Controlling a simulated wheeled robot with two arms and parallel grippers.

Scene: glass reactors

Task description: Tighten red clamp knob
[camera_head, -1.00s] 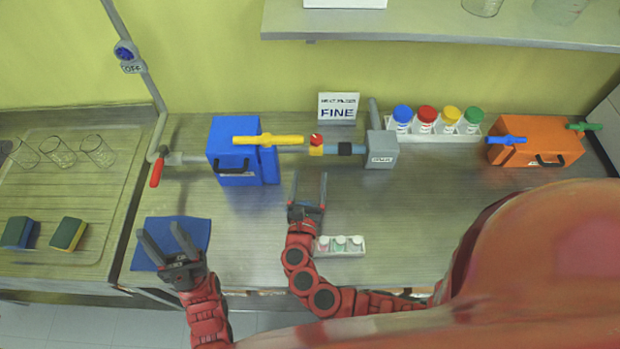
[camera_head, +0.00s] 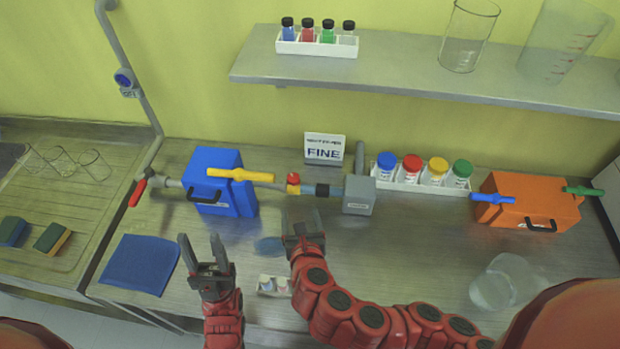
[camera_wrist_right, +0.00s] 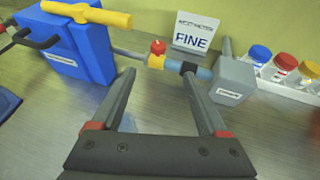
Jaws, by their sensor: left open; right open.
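The red clamp knob (camera_head: 293,178) sits on top of a small yellow clamp (camera_head: 293,189) on the pipe between the blue box (camera_head: 222,200) and the grey block (camera_head: 358,195). The knob also shows in the right wrist view (camera_wrist_right: 157,46), beyond the fingers and roughly midway between them. My right gripper (camera_head: 302,216) is open and empty, in front of the clamp and apart from it. Its two fingers (camera_wrist_right: 157,72) point at the pipe. My left gripper (camera_head: 200,242) is open and empty over the counter, between the blue mat and the right gripper.
A yellow handle (camera_head: 240,175) lies over the blue box's right side, close to the clamp. A sign reading FINE (camera_head: 323,149) stands behind. A rack of colour-capped bottles (camera_head: 423,184) and an orange box (camera_head: 530,205) are at right. A glass vessel (camera_head: 505,285) stands on the counter front right.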

